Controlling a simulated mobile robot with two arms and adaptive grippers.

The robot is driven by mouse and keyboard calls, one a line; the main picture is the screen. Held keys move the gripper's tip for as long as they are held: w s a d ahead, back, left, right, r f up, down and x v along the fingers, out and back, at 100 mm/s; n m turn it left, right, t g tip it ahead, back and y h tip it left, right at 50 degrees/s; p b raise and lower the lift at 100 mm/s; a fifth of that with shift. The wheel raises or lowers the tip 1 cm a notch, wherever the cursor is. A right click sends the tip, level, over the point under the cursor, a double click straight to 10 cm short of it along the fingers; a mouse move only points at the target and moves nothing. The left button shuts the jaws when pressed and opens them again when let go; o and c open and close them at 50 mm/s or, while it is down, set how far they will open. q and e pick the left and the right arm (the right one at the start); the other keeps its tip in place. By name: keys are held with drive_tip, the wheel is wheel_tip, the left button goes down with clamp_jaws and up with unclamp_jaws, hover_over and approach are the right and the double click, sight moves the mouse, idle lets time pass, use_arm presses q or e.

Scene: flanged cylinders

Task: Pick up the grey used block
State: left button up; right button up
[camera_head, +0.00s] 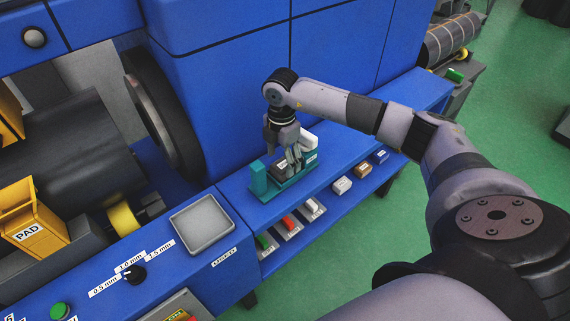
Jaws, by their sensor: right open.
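A teal holder (258,180) stands on the blue ledge at the middle of the head view. A dark grey block (281,165) shows in it, partly hidden by my gripper, and a white block (309,141) is at its right end. I cannot tell for certain which block is the used one. My right gripper (293,160) is open and points down over the holder, its fingers close to the dark grey block. Whether they touch it is hidden. My left gripper is out of view.
A square grey tray (202,228) with a label in front lies on the ledge left of the holder. Small blocks, including a light grey one (342,186) and a blue one (381,156), sit along the lower shelf. The tall blue machine (220,90) stands behind.

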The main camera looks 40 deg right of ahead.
sight(282, 165)
drive_tip(key=shift+f, duration=1.05)
drive_tip(key=c, duration=1.2)
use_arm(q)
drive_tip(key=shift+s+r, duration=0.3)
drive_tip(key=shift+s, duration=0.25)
use_arm(e)
drive_tip(key=shift+r, duration=0.15)
drive_tip(key=shift+r, duration=0.65)
use_arm(q)
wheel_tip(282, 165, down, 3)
drive_tip(key=b, duration=0.2)
drive_tip(key=shift+b, duration=0.4)
use_arm(e)
wheel_tip(282, 165, up, 18)
drive_tip(key=shift+r, duration=0.25)
